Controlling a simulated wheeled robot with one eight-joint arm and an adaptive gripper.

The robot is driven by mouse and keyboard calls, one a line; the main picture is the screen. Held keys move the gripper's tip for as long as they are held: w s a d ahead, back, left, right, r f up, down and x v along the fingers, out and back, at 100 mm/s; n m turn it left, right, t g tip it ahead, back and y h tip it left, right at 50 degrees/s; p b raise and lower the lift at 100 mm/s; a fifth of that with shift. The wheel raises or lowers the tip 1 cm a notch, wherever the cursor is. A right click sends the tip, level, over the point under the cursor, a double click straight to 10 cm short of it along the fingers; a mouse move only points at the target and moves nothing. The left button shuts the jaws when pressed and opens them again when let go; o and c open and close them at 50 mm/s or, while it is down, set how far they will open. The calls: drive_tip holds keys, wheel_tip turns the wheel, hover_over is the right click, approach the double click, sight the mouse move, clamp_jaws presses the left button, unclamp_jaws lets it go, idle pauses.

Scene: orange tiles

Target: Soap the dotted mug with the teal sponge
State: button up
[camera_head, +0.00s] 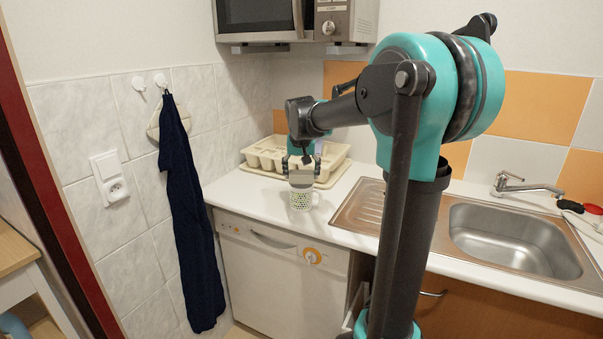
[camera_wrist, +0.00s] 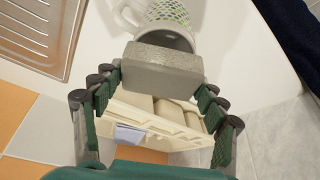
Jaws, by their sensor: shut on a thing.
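The dotted mug (camera_head: 301,200), white with a green pattern, stands on the white counter near its front edge. In the wrist view the mug (camera_wrist: 167,11) is at the top, with its handle to the left. My gripper (camera_head: 302,168) is above the mug. In the wrist view my gripper (camera_wrist: 160,84) is shut on a block-shaped sponge (camera_wrist: 162,68), which looks grey rather than teal. The sponge also shows in the head view (camera_head: 302,179). It overlaps the mug's opening in the wrist view and hides part of it; I cannot tell whether they touch.
A cream dish rack (camera_head: 333,160) stands behind the mug; it also shows in the wrist view (camera_wrist: 150,122). The steel sink (camera_head: 510,238) with its ribbed drainboard (camera_head: 362,206) and a tap (camera_head: 525,187) is to the right. A dark towel (camera_head: 188,220) hangs on the left wall.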

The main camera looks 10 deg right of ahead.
drive_tip(key=shift+f, duration=0.4)
drive_tip(key=shift+w, duration=0.1)
drive_tip(key=shift+w, duration=0.3)
drive_tip(key=shift+s, duration=0.15)
drive_tip(key=shift+s, duration=0.65)
drive_tip(key=shift+w, duration=0.1)
drive_tip(key=shift+w, duration=0.7)
drive_tip(key=shift+s, duration=0.15)
drive_tip(key=shift+s, duration=0.65)
